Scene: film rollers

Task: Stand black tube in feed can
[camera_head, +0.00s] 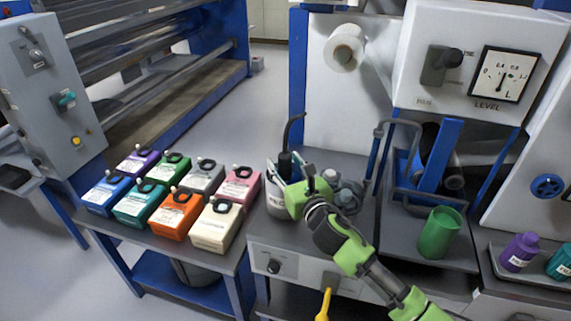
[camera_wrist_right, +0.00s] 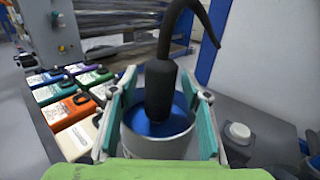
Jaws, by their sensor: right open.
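The black tube (camera_head: 285,163) stands nearly upright, its thin top bending over. In the right wrist view the tube (camera_wrist_right: 160,90) has a thick lower part inside a pale can (camera_wrist_right: 165,148) with a blue interior, which looks like the feed can. In the head view that can (camera_head: 277,207) is partly hidden behind my right gripper (camera_head: 288,178). In the wrist view my right gripper (camera_wrist_right: 160,95) is open, with one teal-padded finger on each side of the tube. Gaps show between fingers and tube. My left gripper is out of view.
Several coloured boxes, including an orange one (camera_head: 176,213) and a cream one (camera_head: 216,226), stand left of the can. Grey jars (camera_head: 347,195) stand close right of it. A green cup (camera_head: 439,233) stands farther right. A machine panel (camera_head: 322,85) rises behind.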

